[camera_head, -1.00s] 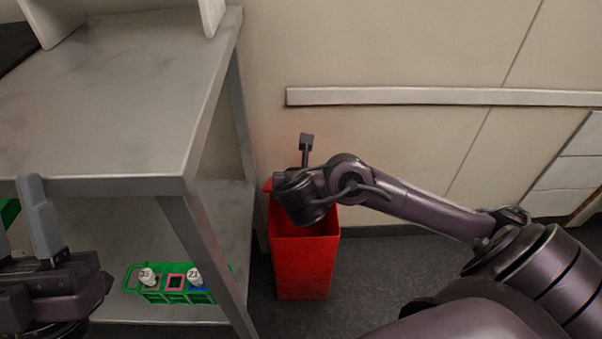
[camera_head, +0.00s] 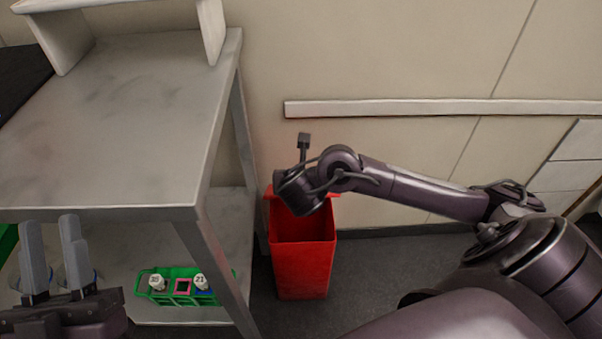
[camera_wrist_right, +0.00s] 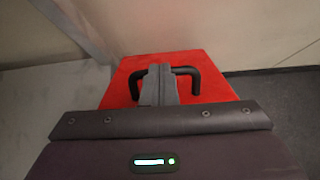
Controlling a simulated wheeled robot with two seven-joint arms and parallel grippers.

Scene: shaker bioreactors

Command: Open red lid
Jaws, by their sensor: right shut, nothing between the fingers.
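A red bin (camera_head: 303,266) stands on the floor right of the table in the head view. Its dark red inside shows at the top, so its mouth looks open. My right wrist hides most of its rear rim. In the right wrist view a red lid (camera_wrist_right: 208,88) carries a black bar handle (camera_wrist_right: 191,73). My right gripper (camera_wrist_right: 160,70) is shut and empty, its fingertips overlapping the middle of the handle; I cannot tell whether they touch. My left gripper (camera_head: 50,222) is open and empty at the lower left, with its fingers pointing up.
A grey table (camera_head: 140,110) stands at the left, close beside the bin. On its lower shelf sits a green rack (camera_head: 182,294) with white-capped tubes. A pale rail (camera_head: 440,107) runs along the wall. The floor right of the bin is partly covered by my arm.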

